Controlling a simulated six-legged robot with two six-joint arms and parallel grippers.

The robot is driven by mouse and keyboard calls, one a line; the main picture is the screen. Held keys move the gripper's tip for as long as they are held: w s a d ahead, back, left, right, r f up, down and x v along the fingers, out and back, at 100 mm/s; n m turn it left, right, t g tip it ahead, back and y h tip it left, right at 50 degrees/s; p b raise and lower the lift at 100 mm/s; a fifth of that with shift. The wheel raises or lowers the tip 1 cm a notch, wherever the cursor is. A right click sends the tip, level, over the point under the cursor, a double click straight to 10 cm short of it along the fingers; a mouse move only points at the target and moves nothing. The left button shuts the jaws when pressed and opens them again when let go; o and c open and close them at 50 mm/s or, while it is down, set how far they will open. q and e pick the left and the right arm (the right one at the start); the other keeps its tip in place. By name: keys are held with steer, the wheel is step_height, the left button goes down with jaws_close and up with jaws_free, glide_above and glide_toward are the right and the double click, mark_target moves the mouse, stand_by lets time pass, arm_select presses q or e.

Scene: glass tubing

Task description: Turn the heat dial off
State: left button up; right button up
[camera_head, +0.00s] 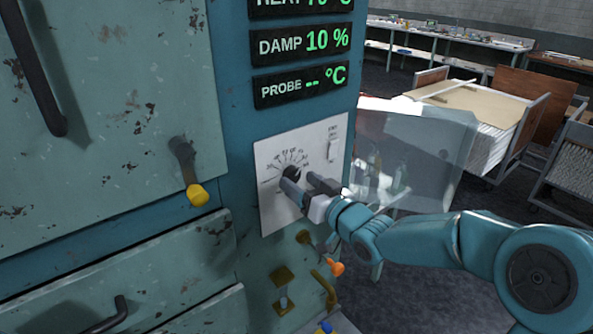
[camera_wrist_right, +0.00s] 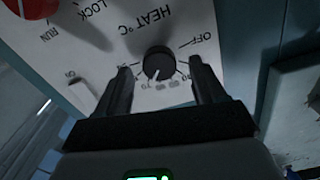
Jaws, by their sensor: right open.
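The heat dial (camera_head: 292,172) is a round black knob on a white panel (camera_head: 270,215) of the blue-green cabinet. In the right wrist view, the dial (camera_wrist_right: 158,64) sits under the lettering HEAT °C. Its pale mark points down, near the number 70, away from the word OFF (camera_wrist_right: 198,37). My right gripper (camera_head: 303,186) is open at the panel; its fingers partly cover the dial in the head view. In the wrist view, the fingers (camera_wrist_right: 160,72) stand on either side of the dial, with gaps visible. My left gripper is not in view.
Displays above the panel read DAMP 10 % (camera_head: 303,41) and PROBE without a value (camera_head: 303,84); the HEAT one is cut off. A small switch (camera_head: 332,149) is right of the dial. An orange-tipped lever (camera_head: 336,268) and a yellow knob (camera_head: 197,195) jut out nearby.

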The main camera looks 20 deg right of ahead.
steer(key=shift+x, duration=1.25)
